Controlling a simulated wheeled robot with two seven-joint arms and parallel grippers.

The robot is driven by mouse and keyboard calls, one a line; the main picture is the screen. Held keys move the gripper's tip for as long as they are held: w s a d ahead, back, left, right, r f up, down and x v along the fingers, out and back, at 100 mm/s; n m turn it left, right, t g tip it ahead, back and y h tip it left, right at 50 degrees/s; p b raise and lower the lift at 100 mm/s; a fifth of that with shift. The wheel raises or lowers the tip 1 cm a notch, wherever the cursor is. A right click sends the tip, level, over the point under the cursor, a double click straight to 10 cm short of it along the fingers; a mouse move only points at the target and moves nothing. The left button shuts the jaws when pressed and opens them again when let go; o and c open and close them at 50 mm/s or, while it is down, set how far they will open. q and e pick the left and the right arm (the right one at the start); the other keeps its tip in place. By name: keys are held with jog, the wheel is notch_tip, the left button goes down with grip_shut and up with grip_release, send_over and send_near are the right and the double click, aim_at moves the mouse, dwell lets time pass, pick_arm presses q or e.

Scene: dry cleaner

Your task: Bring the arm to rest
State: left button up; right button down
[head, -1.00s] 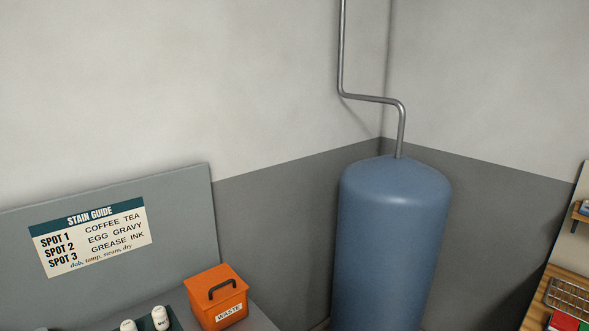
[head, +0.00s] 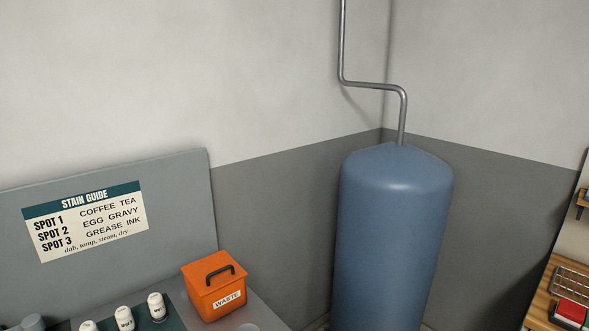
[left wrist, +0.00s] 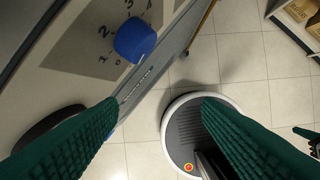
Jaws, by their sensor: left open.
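My left gripper (left wrist: 160,103) shows in the left wrist view as two green ribbed fingers, wide apart with nothing between them. It is open and empty. A blue knob (left wrist: 135,40) on a numbered panel lies beyond the fingertips, at the upper left, and looks apart from them. Neither gripper shows in the head view.
An orange waste bin (head: 213,288) and several white-capped bottles (head: 157,307) stand on the counter below a stain guide sign (head: 85,222). A blue tank (head: 392,235) stands in the corner. Tiled floor (left wrist: 240,60) shows open beside the numbered panel.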

pick_arm(q)
jog(key=s+f+b, duration=0.3)
jog(key=f+b, duration=0.3)
jog(key=f, duration=1.4)
jog(key=s+a+f+b, duration=0.1)
jog(key=s+f+b, duration=0.2)
jog(key=s+f, duration=0.2)
jog(key=s+a+f+g+b, duration=0.1)
jog(key=s+f+b, duration=0.2)
jog(key=f, duration=0.9)
jog(key=s+a+f+g+b, duration=0.1)
jog(key=s+f+b, duration=0.2)
jog(key=s+f, duration=0.5)
jog(key=shift+s+a+f, duration=0.15)
jog(key=shift+s+f, duration=0.05)
jog(key=shift+f, duration=0.2)
